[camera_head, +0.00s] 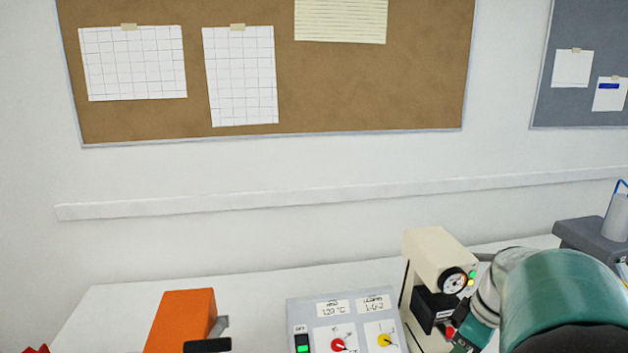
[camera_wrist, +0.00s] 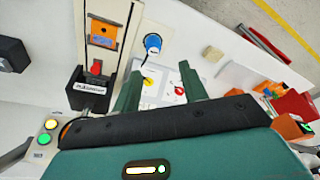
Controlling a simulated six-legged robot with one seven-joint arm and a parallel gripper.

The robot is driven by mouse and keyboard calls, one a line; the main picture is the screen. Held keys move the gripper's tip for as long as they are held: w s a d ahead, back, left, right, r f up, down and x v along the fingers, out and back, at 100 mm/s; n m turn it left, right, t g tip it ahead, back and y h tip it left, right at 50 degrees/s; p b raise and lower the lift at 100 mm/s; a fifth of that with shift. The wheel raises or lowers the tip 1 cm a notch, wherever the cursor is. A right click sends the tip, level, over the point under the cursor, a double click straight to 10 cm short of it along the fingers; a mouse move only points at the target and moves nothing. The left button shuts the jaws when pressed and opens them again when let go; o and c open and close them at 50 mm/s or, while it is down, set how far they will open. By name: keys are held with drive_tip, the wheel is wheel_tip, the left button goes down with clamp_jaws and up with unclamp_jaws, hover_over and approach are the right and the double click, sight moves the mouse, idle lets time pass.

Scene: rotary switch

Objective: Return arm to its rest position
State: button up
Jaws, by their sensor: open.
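My gripper (camera_wrist: 161,72) shows in the wrist view as two dark green fingers, spread apart with nothing held between them. A control panel (camera_head: 308,309) with a red knob (camera_head: 338,345) and a yellow knob (camera_head: 384,339) stands at the bottom centre of the head view. In the wrist view the red knob (camera_wrist: 180,90) shows between and beyond the fingers. A blue knob (camera_wrist: 153,43) on a pale plate lies farther up. In the head view my teal arm fills the lower right, and its fingertips cannot be made out there.
A cream machine with a gauge (camera_head: 437,258) stands close beside my arm. An orange device (camera_head: 180,320) is on the white table (camera_head: 110,305) at the left. A dark grey device (camera_head: 585,240) stands at the far right.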

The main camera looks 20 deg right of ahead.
drive_tip(key=a+r+m+t, duration=0.1)
drive_tip(key=a+r+m, duration=0.1)
drive_tip(key=a, duration=1.2)
drive_tip(key=a+r+m+t+h, duration=0.1)
drive_tip(key=a+r, duration=0.3)
drive_tip(key=a, duration=1.1)
drive_tip(key=shift+s+a+m+t, duration=0.2)
drive_tip(key=shift+m+t, duration=0.4)
drive_tip(key=shift+m, duration=0.3)
drive_tip(key=shift+c, duration=0.7)
drive_tip(key=shift+d, duration=0.2)
